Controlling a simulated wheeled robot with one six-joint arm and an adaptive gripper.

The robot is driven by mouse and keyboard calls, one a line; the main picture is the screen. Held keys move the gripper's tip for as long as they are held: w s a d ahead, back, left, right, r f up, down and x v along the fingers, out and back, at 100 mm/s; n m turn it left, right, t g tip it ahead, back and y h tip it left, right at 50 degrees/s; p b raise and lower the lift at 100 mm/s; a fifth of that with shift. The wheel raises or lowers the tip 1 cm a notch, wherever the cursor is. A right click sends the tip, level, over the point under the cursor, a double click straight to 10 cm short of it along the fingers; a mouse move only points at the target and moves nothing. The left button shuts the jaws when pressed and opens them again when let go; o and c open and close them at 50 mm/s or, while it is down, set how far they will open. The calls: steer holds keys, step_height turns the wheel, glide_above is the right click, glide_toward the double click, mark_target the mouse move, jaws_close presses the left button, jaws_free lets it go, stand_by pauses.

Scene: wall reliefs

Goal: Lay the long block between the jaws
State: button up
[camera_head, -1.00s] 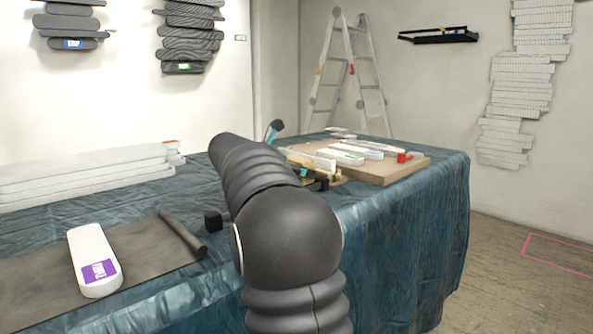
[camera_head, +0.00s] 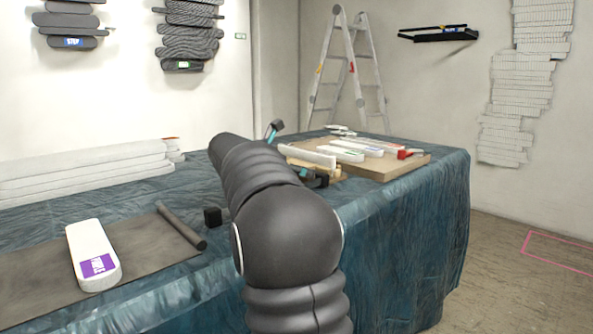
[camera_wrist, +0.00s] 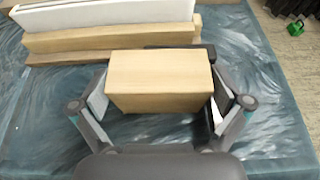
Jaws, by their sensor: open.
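A pale wooden block (camera_wrist: 158,80) lies between the two fingers of my gripper (camera_wrist: 158,104) in the wrist view. The fingers stand spread on its left and right sides; I cannot tell whether either touches it. A long white block (camera_wrist: 105,14) stands on edge behind it, along pale wooden bars (camera_wrist: 110,38). I cannot tell for certain which of these parts are the jaws. In the head view the long white block (camera_head: 312,156) shows beyond my arm. My gripper (camera_head: 318,178) is mostly hidden there by the arm.
A board (camera_head: 415,168) with several white pieces and a red item lies at the table's far right. A purple-labelled white piece (camera_head: 92,248) and a dark roller (camera_head: 182,228) lie on the left mat. A black cube (camera_head: 212,217) sits beside my arm. A ladder (camera_head: 345,75) stands behind.

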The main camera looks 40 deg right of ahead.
steer(key=v, duration=1.2)
